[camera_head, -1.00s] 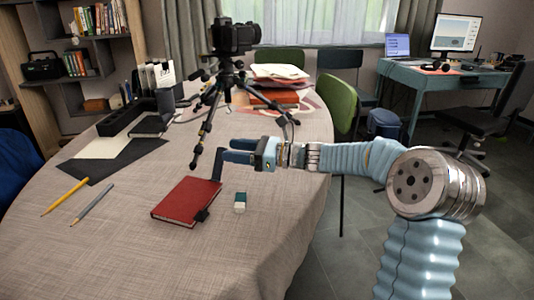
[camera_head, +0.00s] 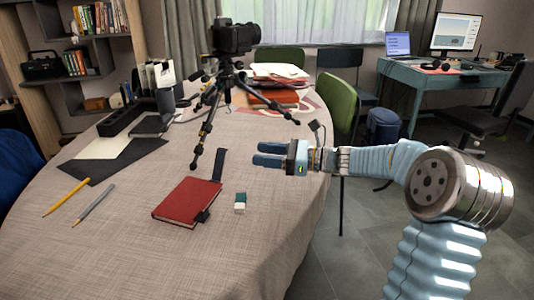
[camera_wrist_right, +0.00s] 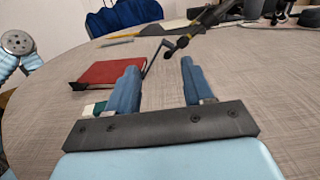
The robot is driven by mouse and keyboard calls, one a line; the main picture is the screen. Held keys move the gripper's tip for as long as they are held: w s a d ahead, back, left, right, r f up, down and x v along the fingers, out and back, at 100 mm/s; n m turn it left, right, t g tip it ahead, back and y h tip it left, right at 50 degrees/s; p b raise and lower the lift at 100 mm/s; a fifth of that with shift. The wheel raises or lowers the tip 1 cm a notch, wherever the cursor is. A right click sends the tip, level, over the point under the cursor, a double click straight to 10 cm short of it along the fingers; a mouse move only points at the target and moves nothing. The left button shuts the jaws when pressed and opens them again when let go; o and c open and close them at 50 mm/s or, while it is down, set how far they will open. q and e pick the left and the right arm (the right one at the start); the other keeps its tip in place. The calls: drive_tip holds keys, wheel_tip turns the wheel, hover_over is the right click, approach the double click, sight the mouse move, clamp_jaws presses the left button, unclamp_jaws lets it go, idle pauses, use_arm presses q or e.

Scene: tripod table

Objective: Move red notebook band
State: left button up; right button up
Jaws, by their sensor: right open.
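The red notebook (camera_head: 187,202) lies on the table near its right part; it also shows in the right wrist view (camera_wrist_right: 110,73). Its dark band has a strip (camera_head: 219,166) sticking out past the notebook's far right corner and a dark piece (camera_head: 202,215) at the near right corner. My right gripper (camera_head: 256,154) is to the right of the strip, apart from it and above the table. In the right wrist view its two blue fingers (camera_wrist_right: 158,83) are spread with nothing between them. My left gripper is not in view.
A white and green eraser (camera_head: 240,203) lies right of the notebook. The camera tripod (camera_head: 208,118) stands behind it, one leg close by. A yellow pencil (camera_head: 66,197) and a grey pencil (camera_head: 93,206) lie at left. The near tabletop is clear.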

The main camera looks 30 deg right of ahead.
idle(0.3)
drive_tip(key=shift+s+d, duration=0.1)
drive_tip(key=v, duration=1.3)
drive_tip(key=shift+s+d+b, duration=0.15)
drive_tip(key=shift+d+b, duration=0.1)
drive_tip(key=shift+b, duration=0.1)
